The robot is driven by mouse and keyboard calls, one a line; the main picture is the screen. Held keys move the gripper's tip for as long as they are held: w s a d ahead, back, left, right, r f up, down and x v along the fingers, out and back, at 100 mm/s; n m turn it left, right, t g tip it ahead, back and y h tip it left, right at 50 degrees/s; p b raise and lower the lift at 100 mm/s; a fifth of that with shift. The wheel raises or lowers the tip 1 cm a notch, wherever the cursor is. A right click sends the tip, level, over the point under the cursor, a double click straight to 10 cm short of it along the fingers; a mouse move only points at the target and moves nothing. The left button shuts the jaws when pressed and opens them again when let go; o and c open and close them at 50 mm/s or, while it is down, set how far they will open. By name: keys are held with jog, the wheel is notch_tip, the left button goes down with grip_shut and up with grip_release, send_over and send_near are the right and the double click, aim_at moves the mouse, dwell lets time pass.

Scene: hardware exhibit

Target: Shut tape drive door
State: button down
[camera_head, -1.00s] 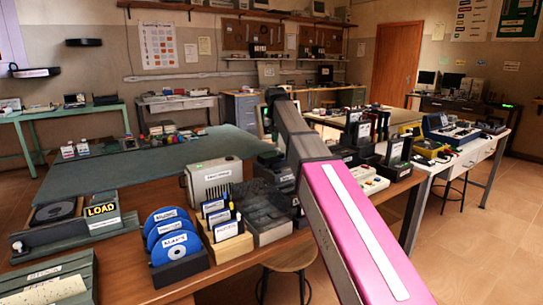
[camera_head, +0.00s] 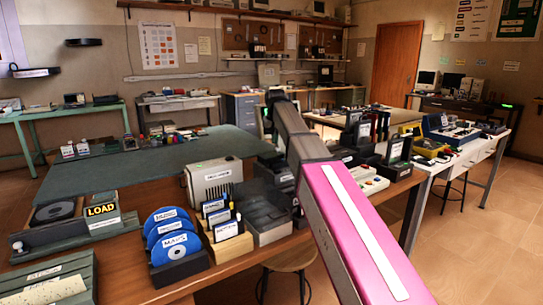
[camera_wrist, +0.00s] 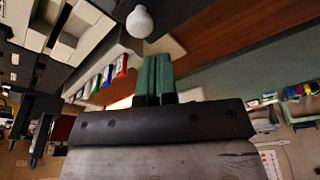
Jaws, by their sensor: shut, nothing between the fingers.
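A unit with a dark reel and a yellow-on-black LOAD sign (camera_head: 102,211) sits at the left of the near bench; I cannot tell whether it is the tape drive. A white round knob (camera_wrist: 139,22) shows at the top of the wrist view, apart from my fingertips in the picture; I cannot tell which device it belongs to. No tape drive door is clearly recognisable. My gripper (camera_wrist: 155,62) shows two green fingers together, empty, below the knob in the picture. In the head view my pink arm hides much of the middle of the bench.
Blue discs in a rack (camera_head: 174,247), a wooden card holder (camera_head: 231,249) and a beige box (camera_head: 211,180) stand left of my arm. A grey open tray (camera_head: 269,228) is close to it. The green mat (camera_head: 130,172) has free room. A stool is below the bench.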

aim_at(281, 154)
jog(key=shift+s+x, duration=0.25)
jog(key=shift+x, duration=0.95)
jog(key=shift+s+d+f, duration=0.1)
jog(key=shift+s+d, duration=0.4)
jog(key=shift+s, duration=0.25)
jog(key=shift+s+d+r, duration=0.1)
jog(key=shift+s+d, duration=0.45)
jog(key=shift+s, duration=0.25)
jog(key=shift+s+d+f, duration=0.1)
jog(key=shift+s+d, duration=0.4)
jog(key=shift+s, duration=0.25)
dwell(1.3)
jog(key=shift+w+a, duration=0.15)
jog(key=shift+w, duration=0.1)
dwell(0.5)
jog(key=w+v, duration=0.1)
jog(key=v, duration=0.6)
jog(key=shift+w, duration=0.2)
dwell(0.4)
